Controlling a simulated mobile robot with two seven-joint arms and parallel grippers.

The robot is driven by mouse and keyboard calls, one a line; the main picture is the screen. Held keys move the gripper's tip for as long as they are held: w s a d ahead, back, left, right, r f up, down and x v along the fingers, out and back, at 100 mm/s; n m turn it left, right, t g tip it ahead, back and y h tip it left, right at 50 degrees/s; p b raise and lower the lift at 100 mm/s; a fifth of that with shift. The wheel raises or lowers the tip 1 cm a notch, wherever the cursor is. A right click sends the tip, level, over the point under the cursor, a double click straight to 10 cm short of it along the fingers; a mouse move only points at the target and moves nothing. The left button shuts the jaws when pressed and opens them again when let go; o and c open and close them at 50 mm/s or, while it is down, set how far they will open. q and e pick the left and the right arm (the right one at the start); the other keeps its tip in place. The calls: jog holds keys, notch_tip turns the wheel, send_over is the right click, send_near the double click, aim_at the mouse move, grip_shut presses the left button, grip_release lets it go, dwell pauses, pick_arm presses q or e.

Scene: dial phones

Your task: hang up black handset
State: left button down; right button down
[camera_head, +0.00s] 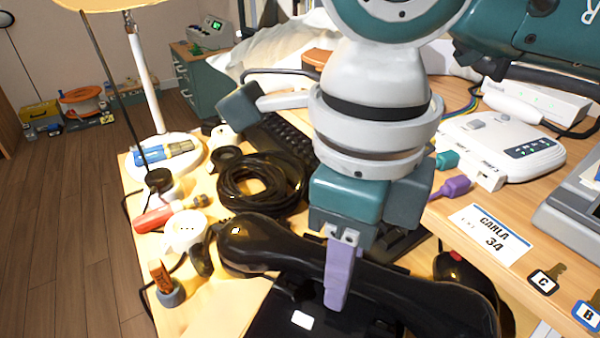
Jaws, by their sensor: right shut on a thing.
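The black handset (280,248) lies across the lower middle of the head view, one rounded end at the left and the other at the lower right. My right gripper (338,284) points down over its middle and is shut on it, a lilac finger on the near side. The other finger is hidden. The black phone base (268,316) is directly below and partly cut off by the lower edge. Handset and gripper hide its cradle, so I cannot tell whether the handset touches it. My left gripper is not in view.
A coiled black cable (262,181), a white cup-like item (184,232) and a red-handled tool (160,216) lie left of the phone. A white device (500,148), a name card (490,234) and key tags (543,283) lie right. The table's left edge drops to the floor.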

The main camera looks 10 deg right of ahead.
jog(key=shift+f, duration=0.3)
jog(key=shift+c, duration=2.1)
grip_release()
jog(key=shift+r, duration=0.1)
notch_tip(320, 180, up, 10)
jog(key=shift+f+p, duration=0.15)
jog(key=shift+p, duration=0.65)
